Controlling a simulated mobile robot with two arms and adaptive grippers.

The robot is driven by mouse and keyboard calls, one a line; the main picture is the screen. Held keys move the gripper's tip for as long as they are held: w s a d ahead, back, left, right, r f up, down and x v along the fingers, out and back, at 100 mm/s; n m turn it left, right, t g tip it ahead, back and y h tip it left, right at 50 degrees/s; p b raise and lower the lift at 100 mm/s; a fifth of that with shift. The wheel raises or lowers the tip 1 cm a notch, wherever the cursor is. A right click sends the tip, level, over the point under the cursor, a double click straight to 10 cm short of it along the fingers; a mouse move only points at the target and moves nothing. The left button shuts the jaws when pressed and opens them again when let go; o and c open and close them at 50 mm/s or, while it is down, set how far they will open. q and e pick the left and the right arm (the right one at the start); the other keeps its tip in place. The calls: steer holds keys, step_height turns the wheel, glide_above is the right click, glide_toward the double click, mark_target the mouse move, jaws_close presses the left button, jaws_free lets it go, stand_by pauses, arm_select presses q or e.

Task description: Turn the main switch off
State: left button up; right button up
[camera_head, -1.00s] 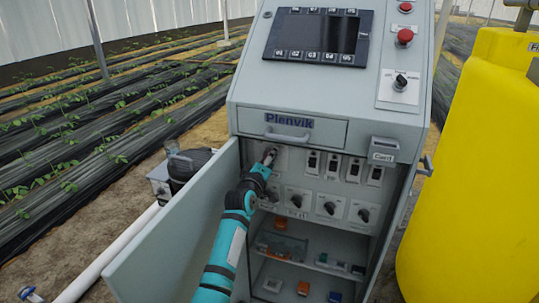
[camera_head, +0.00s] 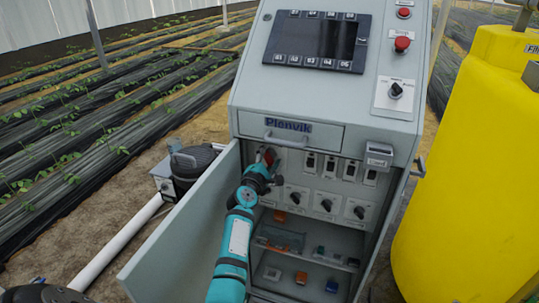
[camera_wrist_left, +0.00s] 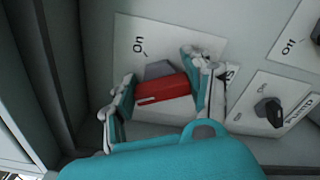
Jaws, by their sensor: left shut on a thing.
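The main switch has a red handle (camera_wrist_left: 163,89) on a grey base, set on a white plate (camera_wrist_left: 128,28) marked "On" in the left wrist view. In the head view the red handle (camera_head: 269,153) shows at the upper left inside the open cabinet. My left gripper (camera_wrist_left: 162,91) is shut on the red handle, with one finger at each end of it. In the head view the gripper (camera_head: 265,160) partly covers the switch and its plate. The handle lies nearly crosswise in the wrist view, slightly tilted. My right gripper is not in view.
The open cabinet door (camera_head: 185,240) stands close to the left of my arm. Black knobs (camera_head: 326,205) and breakers (camera_head: 330,165) sit right of the switch. A shelf below holds small parts. A yellow tank (camera_head: 470,170) stands to the right.

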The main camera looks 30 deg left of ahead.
arm_select(q)
steer(key=shift+r+n+p, duration=0.1)
steer(key=shift+n+p, duration=0.45)
steer(key=shift+n, duration=1.05)
steer(key=o, duration=1.2)
steer(key=shift+v, duration=3.8)
